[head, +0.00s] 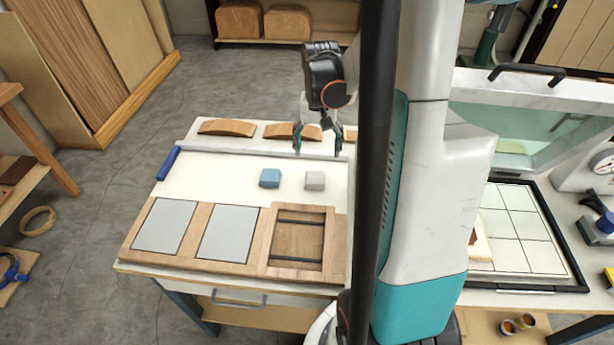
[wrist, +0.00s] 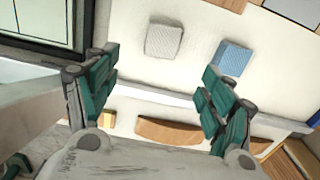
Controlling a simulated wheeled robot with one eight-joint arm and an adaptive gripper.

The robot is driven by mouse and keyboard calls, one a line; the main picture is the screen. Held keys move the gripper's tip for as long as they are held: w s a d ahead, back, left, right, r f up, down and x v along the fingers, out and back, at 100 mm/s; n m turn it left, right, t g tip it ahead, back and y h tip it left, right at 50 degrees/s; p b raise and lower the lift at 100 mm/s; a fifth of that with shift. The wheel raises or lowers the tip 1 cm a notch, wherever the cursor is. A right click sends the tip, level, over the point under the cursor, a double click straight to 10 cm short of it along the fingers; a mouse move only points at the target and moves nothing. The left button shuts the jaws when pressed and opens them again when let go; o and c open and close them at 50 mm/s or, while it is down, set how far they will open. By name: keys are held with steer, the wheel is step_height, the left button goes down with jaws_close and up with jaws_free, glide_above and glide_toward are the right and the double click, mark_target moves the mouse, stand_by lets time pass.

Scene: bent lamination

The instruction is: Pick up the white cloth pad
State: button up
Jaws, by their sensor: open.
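The white cloth pad (head: 315,181) is a small pale block-like pad lying on the white worktop of the table (head: 222,177). It also shows in the wrist view (wrist: 164,41), at the top, beyond my fingertips. My gripper (head: 318,151) is open and empty, pointing down above the back part of the table, behind the pad in the head view. In the wrist view its green fingers (wrist: 160,64) are spread wide with nothing between them. They do not touch the pad.
A blue pad (head: 270,178) lies left of the white one. Curved wooden pieces (head: 227,127) line the back edge. A blue roller (head: 168,164) lies at the left. Grey panels (head: 165,225) and a wooden frame (head: 299,268) fill the front. A black-framed tray (head: 527,288) stands right.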

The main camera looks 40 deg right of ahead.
mark_target(315, 176)
steer(key=f+b, duration=0.2)
steer(key=f, duration=0.3)
steer(key=f+b, duration=0.2)
steer(key=f, duration=0.4)
steer(key=shift+w+a+f, duration=0.15)
steer(key=shift+a+f, duration=0.05)
steer(key=shift+f, duration=0.1)
steer(key=shift+r, duration=0.1)
steer(key=shift+c, duration=0.2)
steer(key=c, duration=0.9)
